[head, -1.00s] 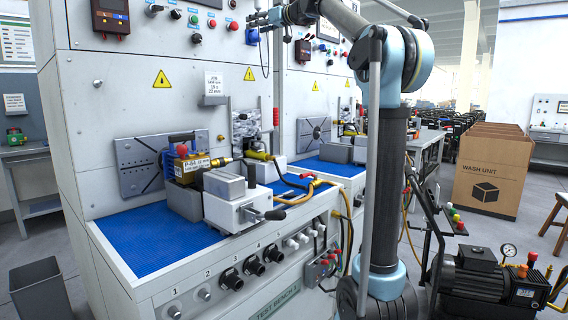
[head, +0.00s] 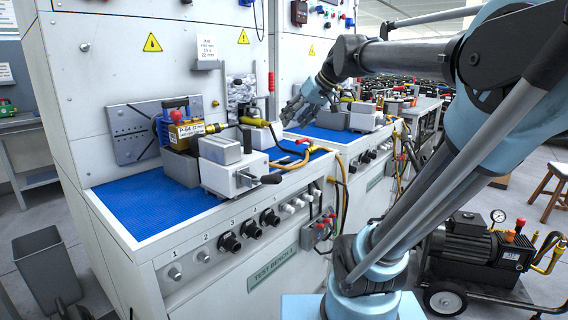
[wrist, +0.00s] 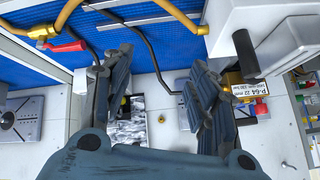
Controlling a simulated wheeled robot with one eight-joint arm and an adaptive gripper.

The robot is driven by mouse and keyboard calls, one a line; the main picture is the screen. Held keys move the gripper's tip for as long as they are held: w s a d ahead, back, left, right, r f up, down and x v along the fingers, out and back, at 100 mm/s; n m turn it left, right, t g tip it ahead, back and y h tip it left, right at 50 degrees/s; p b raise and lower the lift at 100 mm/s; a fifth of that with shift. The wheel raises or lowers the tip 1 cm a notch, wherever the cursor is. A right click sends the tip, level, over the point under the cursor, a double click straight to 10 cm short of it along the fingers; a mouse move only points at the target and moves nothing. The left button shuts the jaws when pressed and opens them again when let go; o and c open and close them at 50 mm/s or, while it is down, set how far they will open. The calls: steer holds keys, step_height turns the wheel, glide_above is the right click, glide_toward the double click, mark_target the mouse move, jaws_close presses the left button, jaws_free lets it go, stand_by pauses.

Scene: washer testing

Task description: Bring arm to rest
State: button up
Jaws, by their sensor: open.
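My gripper (head: 304,103) hangs at the end of my arm in the head view, in front of the panel and above the blue mat area of the bench, right of the yellow hose fitting. In the wrist view my gripper (wrist: 160,92) has its two dark fingers spread apart with nothing between them. My arm reaches in from the right, its forearm about level and its lower part leaning. The test bench (head: 145,262) stands to the left with a blue mat (head: 140,215), a vise (head: 232,165) and a brass block labelled P-64 (head: 185,131).
A yellow hose (head: 340,172) with a red-handled valve loops over the bench's right edge. A pump cart (head: 472,250) stands on the floor at the right, near a wooden stool (head: 556,185). A grey bin (head: 48,265) stands at the lower left.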

steer(key=s+d+f+m+g+h, duration=0.1)
steer(key=s+d+f, duration=0.4)
steer(key=f, duration=0.5)
steer(key=s+d+f+m+g+h, duration=0.1)
steer(key=s+d+f+m+h, duration=0.2)
steer(key=s+d+f, duration=0.2)
steer(key=s+d+f+m+h, duration=0.1)
steer(key=s+d+f, duration=0.4)
steer(key=s+f, duration=0.5)
step_height(320, 180, down, 6)
steer(key=shift+s+d+r+m+g+h, duration=0.15)
steer(key=shift+s+r+m+g+h, duration=0.2)
steer(key=shift+h, duration=0.35)
steer(key=shift+w+f, duration=0.15)
steer(key=shift+w, duration=0.05)
steer(key=shift+w+f, duration=0.15)
steer(key=shift+w, duration=0.2)
